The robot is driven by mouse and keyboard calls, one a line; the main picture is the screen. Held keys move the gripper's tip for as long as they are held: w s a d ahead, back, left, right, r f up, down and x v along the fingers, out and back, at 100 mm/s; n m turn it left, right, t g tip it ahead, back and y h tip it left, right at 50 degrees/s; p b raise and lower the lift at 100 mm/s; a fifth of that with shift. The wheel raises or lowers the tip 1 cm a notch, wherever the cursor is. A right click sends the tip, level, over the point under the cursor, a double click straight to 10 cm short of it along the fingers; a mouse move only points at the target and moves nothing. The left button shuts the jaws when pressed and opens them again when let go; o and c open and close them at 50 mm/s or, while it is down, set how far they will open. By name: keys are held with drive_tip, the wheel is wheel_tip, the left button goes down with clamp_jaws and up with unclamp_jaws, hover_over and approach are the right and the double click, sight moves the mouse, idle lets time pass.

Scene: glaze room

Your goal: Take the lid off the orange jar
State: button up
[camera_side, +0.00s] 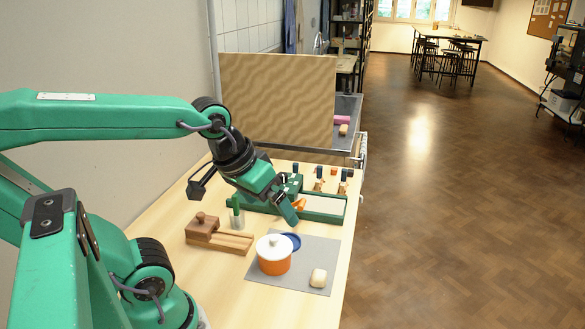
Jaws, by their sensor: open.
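The orange jar (274,264) stands upright on a grey mat (309,249). Its white lid (273,246), with a small round knob on top, sits on the jar. My gripper (293,215) is open and empty. In the picture it shows above and a little right of the jar, in front of the green tray, apart from the lid. One finger is plain to see; the other is partly hidden.
A blue round dish (291,241) lies right behind the jar. A pale block (318,278) lies on the mat at right. A wooden slide block (219,236) is at left. The table's front left is clear.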

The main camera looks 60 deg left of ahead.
drive_tip(key=w+n, duration=0.1)
drive_tip(key=n, duration=0.2)
drive_tip(key=n+g, duration=0.5)
drive_tip(key=n, duration=2.1)
hover_over(274, 237)
wheel_tip(274, 237, down, 10)
drive_tip(key=shift+w+f, duration=0.1)
drive_tip(key=shift+w, duration=0.05)
drive_tip(key=shift+f, duration=1.3)
drive_tip(key=shift+s+f, duration=0.2)
drive_tip(key=shift+f, duration=2.4)
drive_tip(key=shift+c, duration=0.2)
